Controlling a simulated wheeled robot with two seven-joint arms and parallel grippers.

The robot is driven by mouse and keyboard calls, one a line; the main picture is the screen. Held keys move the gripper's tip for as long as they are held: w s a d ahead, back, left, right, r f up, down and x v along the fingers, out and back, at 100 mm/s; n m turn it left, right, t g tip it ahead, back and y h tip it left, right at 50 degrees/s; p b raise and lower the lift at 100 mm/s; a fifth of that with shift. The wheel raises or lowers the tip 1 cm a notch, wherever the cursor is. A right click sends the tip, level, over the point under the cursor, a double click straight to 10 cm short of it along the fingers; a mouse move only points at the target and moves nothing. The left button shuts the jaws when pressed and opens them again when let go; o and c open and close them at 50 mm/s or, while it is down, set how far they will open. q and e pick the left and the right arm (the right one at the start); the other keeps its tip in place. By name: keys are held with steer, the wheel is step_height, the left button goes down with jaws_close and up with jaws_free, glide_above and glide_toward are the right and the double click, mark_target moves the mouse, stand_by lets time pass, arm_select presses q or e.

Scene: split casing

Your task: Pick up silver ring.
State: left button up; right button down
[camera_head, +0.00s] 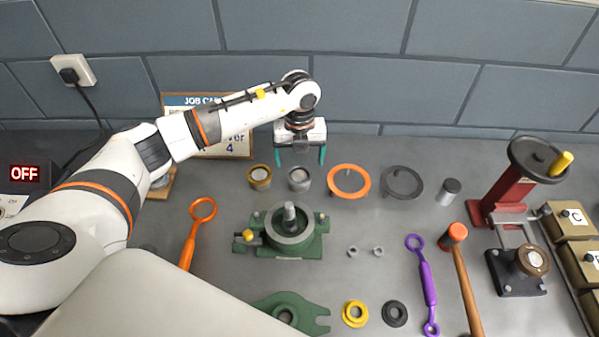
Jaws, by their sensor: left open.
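A short silver ring-shaped piece (299,180) with a pale centre stands on the grey bench, beside a similar gold one (259,178). My left gripper (300,157) points down just behind and above the silver piece in the picture. Its teal fingers are spread apart with nothing between them. I cannot tell the exact height of the fingertips over the bench. My right gripper does not show.
A green casing part (310,247) with an upright shaft stands in front. A job card (236,146) leans behind my left arm. A red press (507,190) stands at right.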

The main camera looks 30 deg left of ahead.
mark_target(299, 176)
arm_select(q)
steer(key=shift+f+p, duration=0.3)
steer(key=shift+f, duration=0.1)
step_height(299, 176, down, 4)
steer(key=shift+s+r+p, duration=0.15)
steer(key=shift+r+p, duration=0.1)
steer(key=shift+p, duration=0.45)
steer(key=shift+f, duration=0.45)
steer(key=shift+c, duration=0.4)
steer(key=shift+r, duration=0.1)
steer(key=c, duration=1.1)
